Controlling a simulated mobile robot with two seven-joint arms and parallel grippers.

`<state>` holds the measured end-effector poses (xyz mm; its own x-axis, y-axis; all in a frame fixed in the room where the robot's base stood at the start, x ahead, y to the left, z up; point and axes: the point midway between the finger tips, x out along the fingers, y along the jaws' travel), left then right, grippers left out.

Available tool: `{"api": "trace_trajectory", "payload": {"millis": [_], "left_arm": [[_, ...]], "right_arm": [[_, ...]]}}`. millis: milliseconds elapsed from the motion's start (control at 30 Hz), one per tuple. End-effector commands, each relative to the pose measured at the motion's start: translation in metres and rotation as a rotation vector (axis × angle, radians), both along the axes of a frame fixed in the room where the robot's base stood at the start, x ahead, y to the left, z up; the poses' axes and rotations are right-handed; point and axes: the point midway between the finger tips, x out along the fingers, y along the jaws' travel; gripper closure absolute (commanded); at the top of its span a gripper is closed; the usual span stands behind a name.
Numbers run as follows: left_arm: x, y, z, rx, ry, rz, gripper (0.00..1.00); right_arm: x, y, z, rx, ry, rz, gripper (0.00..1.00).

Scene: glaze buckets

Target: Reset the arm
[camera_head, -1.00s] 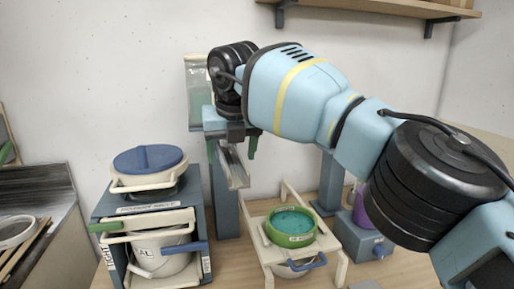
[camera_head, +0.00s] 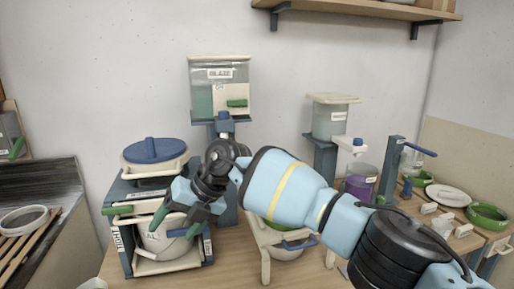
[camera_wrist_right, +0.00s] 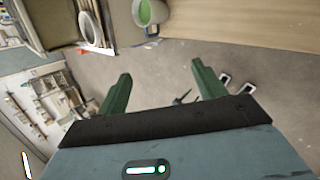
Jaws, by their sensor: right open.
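My right gripper (camera_head: 178,222) is in the head view, its two green fingers spread apart and pointing down and left. It appears in front of the white bucket (camera_head: 163,240) in the blue rack, and covers part of it; I cannot tell the distance. In the right wrist view, the open fingers (camera_wrist_right: 163,82) have nothing between them but the floor further off. My right arm crosses the head view from the lower right. My left gripper is not in view.
A blue-lidded bucket (camera_head: 153,152) tops the rack. A glaze dispenser (camera_head: 219,88) stands behind, with another clear container (camera_head: 331,119) to its right. A cream stand (camera_head: 266,262) is partly behind my arm. Green-rimmed bowls (camera_head: 487,215) lie at right.

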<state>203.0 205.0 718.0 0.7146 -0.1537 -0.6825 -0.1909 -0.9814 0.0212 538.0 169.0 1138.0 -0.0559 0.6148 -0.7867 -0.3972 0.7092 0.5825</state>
Motion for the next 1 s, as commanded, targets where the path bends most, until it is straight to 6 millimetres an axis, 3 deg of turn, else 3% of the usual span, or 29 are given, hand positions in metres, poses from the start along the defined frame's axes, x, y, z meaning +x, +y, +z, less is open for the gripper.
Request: {"api": "trace_trajectory", "payload": {"millis": [33,200,333,467,567,767,1000], "left_arm": [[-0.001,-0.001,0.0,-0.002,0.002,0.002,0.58],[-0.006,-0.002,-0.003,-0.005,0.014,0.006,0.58],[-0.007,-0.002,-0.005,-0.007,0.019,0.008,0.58],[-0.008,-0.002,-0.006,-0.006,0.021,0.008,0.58],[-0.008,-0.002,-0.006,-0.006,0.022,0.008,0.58],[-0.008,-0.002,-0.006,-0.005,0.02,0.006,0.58],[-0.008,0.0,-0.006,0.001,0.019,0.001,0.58]], "right_arm": [[-0.015,0.012,-0.018,0.09,0.072,0.015,0.31],[-0.052,0.043,-0.042,0.397,0.274,0.009,0.31],[-0.07,0.052,-0.05,0.624,0.422,-0.051,0.31],[-0.077,0.049,-0.057,0.836,0.566,-0.156,0.31],[-0.077,0.038,-0.064,0.985,0.671,-0.265,0.31],[-0.067,-0.004,-0.095,1.236,0.86,-0.549,0.31],[-0.064,-0.08,-0.166,1.437,1.045,-0.977,0.31]]}}
